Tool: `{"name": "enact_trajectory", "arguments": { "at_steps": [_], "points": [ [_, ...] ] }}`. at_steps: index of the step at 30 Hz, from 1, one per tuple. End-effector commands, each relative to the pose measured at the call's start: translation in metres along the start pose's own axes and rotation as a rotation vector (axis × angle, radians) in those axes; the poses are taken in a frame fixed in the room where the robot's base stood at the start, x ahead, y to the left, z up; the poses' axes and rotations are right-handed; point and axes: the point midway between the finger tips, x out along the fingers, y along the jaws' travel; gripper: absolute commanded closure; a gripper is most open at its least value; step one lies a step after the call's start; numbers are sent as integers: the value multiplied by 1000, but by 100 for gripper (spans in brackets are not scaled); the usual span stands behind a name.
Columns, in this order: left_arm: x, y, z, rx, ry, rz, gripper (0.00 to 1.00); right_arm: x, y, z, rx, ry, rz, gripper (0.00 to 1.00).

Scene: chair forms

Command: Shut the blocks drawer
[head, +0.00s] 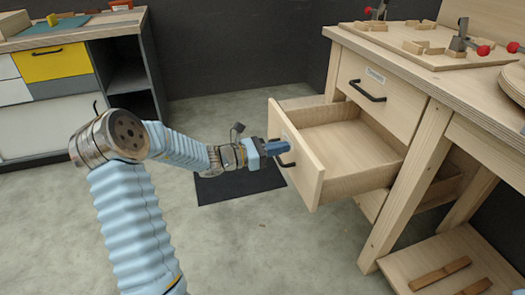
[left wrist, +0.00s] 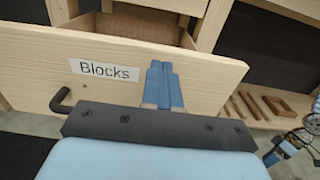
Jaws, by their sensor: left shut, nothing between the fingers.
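The blocks drawer (head: 307,168) is pulled well out of the wooden workbench, and the visible part of its inside is empty. Its front panel (left wrist: 215,72) carries a white "Blocks" label (left wrist: 104,70) and a dark handle (left wrist: 60,98) in the left wrist view. My left gripper (head: 284,148) is shut and empty at the outer face of this panel. In the left wrist view its blue fingertips (left wrist: 161,68) lie over the panel, right of the label. I cannot tell whether they touch it.
A closed upper drawer (head: 372,92) with a dark handle sits above. The benchtop (head: 440,75) holds wooden pieces and red-knobbed clamps. A lower shelf (head: 440,262) carries wood strips. A cabinet (head: 55,65) stands at the left. Floor around the dark mat (head: 235,187) is clear.

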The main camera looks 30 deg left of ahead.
Motion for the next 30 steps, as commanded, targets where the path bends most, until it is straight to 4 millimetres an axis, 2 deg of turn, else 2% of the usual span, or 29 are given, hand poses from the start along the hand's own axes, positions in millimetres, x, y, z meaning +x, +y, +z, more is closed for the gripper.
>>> {"name": "enact_trajectory", "arguments": {
  "at_steps": [3, 6, 23, 26, 30],
  "points": [
    [15, 0, 0, 0, -1, -1, 100, -1, -1, 0, -1, 0, -1, 32],
    [22, 0, 0, 1, 0, -1, 100, -1, -1, 0, -1, -1, -1, 32],
    [32, 0, 0, 1, -1, -1, 100, 0, 0, 0, -1, 0, 0, 32],
    [44, 0, -1, 1, -1, -2, 100, 3, 1, 0, 0, 1, 1, 32],
    [73, -2, -2, 1, -3, -5, 100, 8, 5, -1, 3, 3, 3, 32]
  ]
}}
